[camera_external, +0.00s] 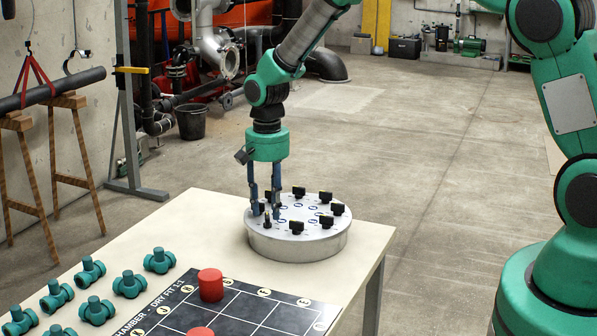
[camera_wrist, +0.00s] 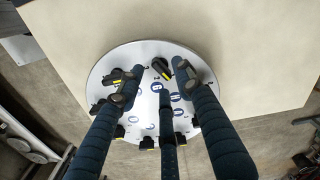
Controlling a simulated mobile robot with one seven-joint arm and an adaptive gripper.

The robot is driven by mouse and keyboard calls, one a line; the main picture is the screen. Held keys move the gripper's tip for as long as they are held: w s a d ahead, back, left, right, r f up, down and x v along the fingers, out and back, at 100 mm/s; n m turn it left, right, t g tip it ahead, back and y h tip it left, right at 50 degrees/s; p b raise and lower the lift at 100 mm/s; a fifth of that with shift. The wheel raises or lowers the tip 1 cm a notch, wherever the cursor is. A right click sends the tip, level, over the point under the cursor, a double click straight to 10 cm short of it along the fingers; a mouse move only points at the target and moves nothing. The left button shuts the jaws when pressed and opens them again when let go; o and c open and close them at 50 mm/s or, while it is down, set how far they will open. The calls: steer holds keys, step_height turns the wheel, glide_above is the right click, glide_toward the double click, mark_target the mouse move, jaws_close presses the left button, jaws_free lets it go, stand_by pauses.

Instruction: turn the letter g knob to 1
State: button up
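A round grey dial plate (camera_external: 298,247) with several black knobs around its top stands on the table. It also shows in the wrist view (camera_wrist: 97,80). Blue round labels sit by the knobs, but their letters are too small to read, so I cannot tell which knob is g. My gripper (camera_external: 265,214) points down over the plate's left part, its blue fingers spread. In the wrist view my gripper (camera_wrist: 158,82) has its three fingers apart. A black knob with a yellow mark (camera_wrist: 160,68) shows between the left and right fingertips; contact cannot be told.
The cream table (camera_external: 215,218) also holds a dark grid board (camera_external: 232,311) with red cylinders (camera_external: 210,285) and several teal pipe fittings (camera_external: 159,260) to the left. A bare strip of table lies between the board and the plate.

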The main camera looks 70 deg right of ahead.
step_height(320, 180, up, 10)
stand_by(0.5)
stand_by(0.5)
steer(key=s+a+r+n+t, duration=0.1)
steer(key=s+a+r+n, duration=0.1)
steer(key=s+a+r, duration=0.45)
steer(key=s+a+r+n+t+b, duration=0.1)
steer(key=s+a+r+n, duration=0.2)
steer(key=r, duration=0.6)
steer(key=s+a+r+n+t, duration=0.1)
steer(key=s+a+r, duration=0.45)
steer(key=r, duration=0.25)
steer(key=s+a+r+n+t+b, duration=0.1)
steer(key=s+a+r+n, duration=0.1)
steer(key=s, duration=1.1)
steer(key=s+a+r+n+t, duration=0.1)
steer(key=s+a+r+n, duration=0.1)
steer(key=s+a+n, duration=0.2)
steer(key=s+a, duration=0.3)
steer(key=s, duration=0.5)
steer(key=shift+s+a+t+b, duration=0.25)
steer(key=shift+s+t+b, duration=0.05)
steer(key=shift+s+b, duration=0.1)
